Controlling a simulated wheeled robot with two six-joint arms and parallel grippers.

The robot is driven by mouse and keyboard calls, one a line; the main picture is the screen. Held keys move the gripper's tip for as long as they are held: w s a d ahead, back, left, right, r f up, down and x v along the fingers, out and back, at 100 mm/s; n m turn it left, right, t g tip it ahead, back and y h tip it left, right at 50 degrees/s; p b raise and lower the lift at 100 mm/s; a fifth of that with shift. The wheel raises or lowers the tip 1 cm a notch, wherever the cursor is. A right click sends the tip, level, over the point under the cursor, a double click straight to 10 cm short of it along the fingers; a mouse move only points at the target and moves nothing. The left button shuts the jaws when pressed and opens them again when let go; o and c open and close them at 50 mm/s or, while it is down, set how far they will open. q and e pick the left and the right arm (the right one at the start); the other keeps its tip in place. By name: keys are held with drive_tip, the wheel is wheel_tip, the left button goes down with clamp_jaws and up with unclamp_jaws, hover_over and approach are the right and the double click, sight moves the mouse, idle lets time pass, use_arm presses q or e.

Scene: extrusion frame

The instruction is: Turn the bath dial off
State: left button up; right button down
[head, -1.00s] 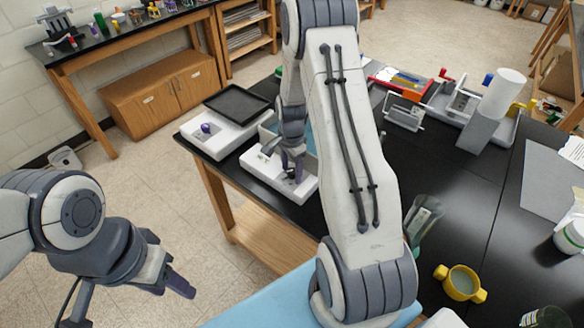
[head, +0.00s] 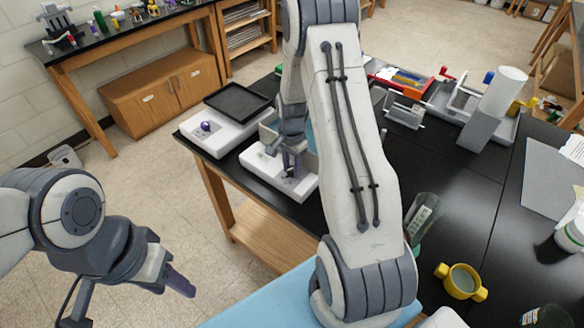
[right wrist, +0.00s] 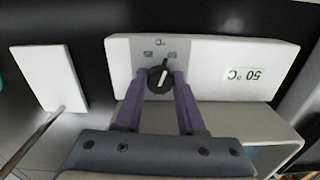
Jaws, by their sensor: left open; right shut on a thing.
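The bath (head: 250,162) is a white-fronted unit on the black bench in the head view. In the right wrist view its white front panel (right wrist: 225,62) bears a "50 °C" label, seen upside down. My left gripper (head: 177,285) is open and empty, left of the bench over the floor.
A white hotplate-like unit (head: 222,131) with a black top and purple knob stands left of the bath. A yellow two-handled cup (head: 461,283) and a tilted clear beaker (head: 424,212) are at the right. My right arm hides part of the bench.

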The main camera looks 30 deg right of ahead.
drive_tip(key=n+b, duration=0.1)
drive_tip(key=n, duration=1)
drive_tip(key=shift+d+b, duration=0.1)
drive_tip(key=shift+b, duration=0.2)
drive_tip(key=n, duration=0.5)
drive_tip(key=shift+w, duration=0.1)
drive_tip(key=n, duration=0.5)
drive_tip(key=shift+d+r+n+b, duration=0.1)
drive_tip(key=shift+n+b, duration=0.3)
drive_tip(key=c, duration=0.5)
unclamp_jaws()
